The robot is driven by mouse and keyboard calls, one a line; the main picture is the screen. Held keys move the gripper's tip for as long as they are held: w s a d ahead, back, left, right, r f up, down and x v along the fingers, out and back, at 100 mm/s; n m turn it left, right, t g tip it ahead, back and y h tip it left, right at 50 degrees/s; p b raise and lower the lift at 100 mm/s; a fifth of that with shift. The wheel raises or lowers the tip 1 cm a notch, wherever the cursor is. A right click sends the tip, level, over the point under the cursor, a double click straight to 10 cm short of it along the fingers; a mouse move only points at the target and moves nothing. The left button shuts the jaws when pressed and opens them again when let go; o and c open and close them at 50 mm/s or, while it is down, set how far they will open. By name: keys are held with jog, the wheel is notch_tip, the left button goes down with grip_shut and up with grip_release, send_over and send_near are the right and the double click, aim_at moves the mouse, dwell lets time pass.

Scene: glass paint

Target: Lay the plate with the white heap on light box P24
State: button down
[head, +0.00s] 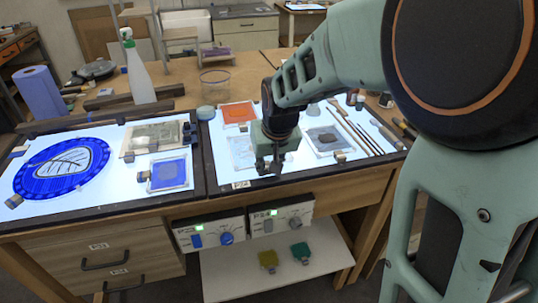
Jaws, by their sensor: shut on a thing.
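A pale, clear square plate (243,152), which seems to be the one with the white heap, is over the lit right light box (211,172). The heap is too faint to make out. The gripper hides that edge and the grip itself. I cannot tell whether the plate touches the lit surface.
An orange plate (238,113) lies behind, and a plate with a grey heap (325,139) lies to the right. Brushes (352,128) lie beyond it. The left light box holds a blue oval glass piece (62,168) and a blue plate (168,174). A spray bottle (137,72) stands behind.

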jog(key=shift+r, duration=0.1)
jog(key=c, duration=1)
grip_release()
jog(key=shift+c, duration=0.2)
notch_tip(320, 180, up, 8)
jog(key=p, duration=0.5)
jog(key=shift+p, duration=0.3)
